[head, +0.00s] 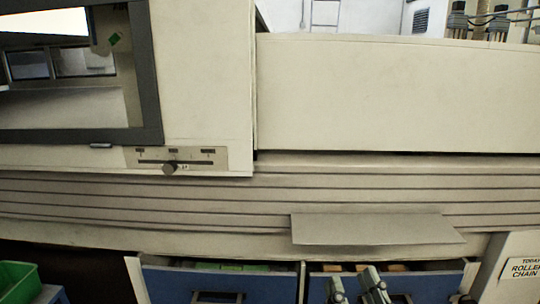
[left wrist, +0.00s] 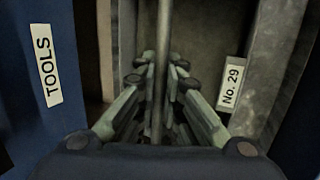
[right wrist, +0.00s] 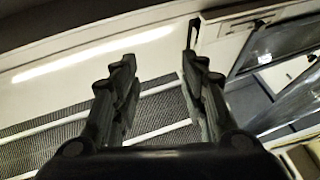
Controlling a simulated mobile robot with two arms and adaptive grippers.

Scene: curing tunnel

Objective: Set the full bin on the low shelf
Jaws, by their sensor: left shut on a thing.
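A green bin (head: 18,283) shows at the lower left edge of the head view, cut off by the frame; I cannot see what it holds. I cannot make out which surface is the low shelf. My left gripper (left wrist: 156,80) is shut on a thin grey bar (left wrist: 161,45) that runs up the middle of the left wrist view. My right gripper (head: 355,284) is at the bottom of the head view, in front of the blue drawers. In the right wrist view (right wrist: 158,65) its fingers are apart with nothing between them.
Two blue drawers (head: 188,285) stand partly open below the cream machine, with items inside. A grey plate (head: 375,229) juts out above the right one.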

